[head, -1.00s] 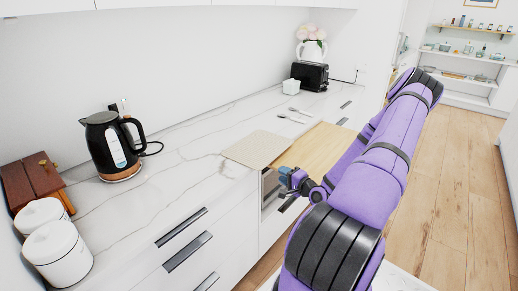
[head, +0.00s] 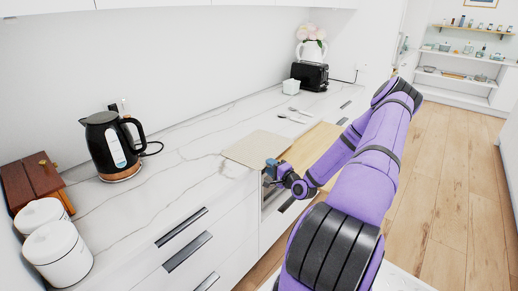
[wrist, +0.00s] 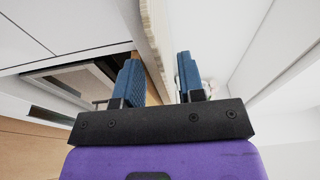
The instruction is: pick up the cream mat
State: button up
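The cream mat (head: 254,148) lies flat on the marble counter in the head view, at its front edge and partly beside a wooden board. My gripper (head: 271,168) is at the mat's front right corner, just off the counter front. In the wrist view my gripper (wrist: 158,78) is open, with its two blue fingers apart. A thin pale edge, which looks like the cream mat (wrist: 155,30), runs between the fingers' lines; I cannot tell whether either finger touches it. My arm hides part of the counter to the right.
The wooden board (head: 312,146) adjoins the mat on the right. Two spoons (head: 294,115) lie behind it, near a small pale container (head: 291,87) and a black toaster (head: 309,75). A black kettle (head: 107,147) stands to the left. The marble between kettle and mat is clear.

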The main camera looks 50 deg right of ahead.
jog(key=shift+w+d, duration=0.2)
jog(key=shift+w, duration=1)
jog(key=shift+c, duration=0.4)
grip_shut()
jog(key=shift+r, duration=0.15)
